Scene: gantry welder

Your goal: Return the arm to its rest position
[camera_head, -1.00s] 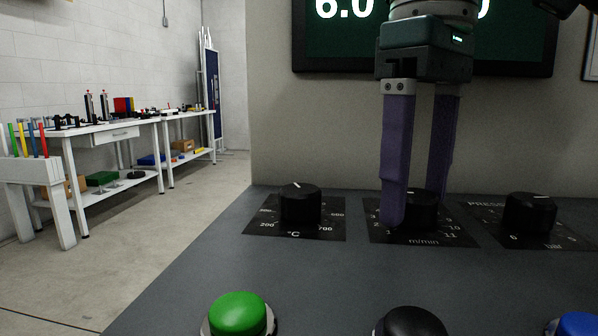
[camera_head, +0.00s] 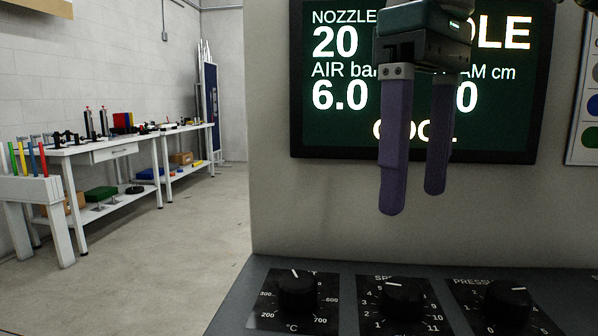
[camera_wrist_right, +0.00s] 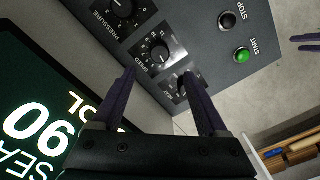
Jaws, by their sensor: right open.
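My right gripper (camera_head: 413,201) hangs in front of the screen, fingers pointing down. Its two purple fingers are apart with nothing between them. It is clear above the speed knob (camera_head: 403,297), the middle one of three black knobs on the sloping panel. In the right wrist view the open fingers (camera_wrist_right: 157,76) show with the speed knob (camera_wrist_right: 158,50) beyond them. Two purple fingers at that view's right edge look like my left gripper (camera_wrist_right: 305,43); whether it is open is unclear. The left gripper is not in the head view.
The temperature knob (camera_head: 297,288) and pressure knob (camera_head: 507,302) flank the speed knob. The lit screen (camera_head: 340,130) stands close behind the gripper. A green start button (camera_wrist_right: 242,56) and black stop button (camera_wrist_right: 228,20) are on the panel. Workbenches (camera_head: 95,150) stand at left beyond open floor.

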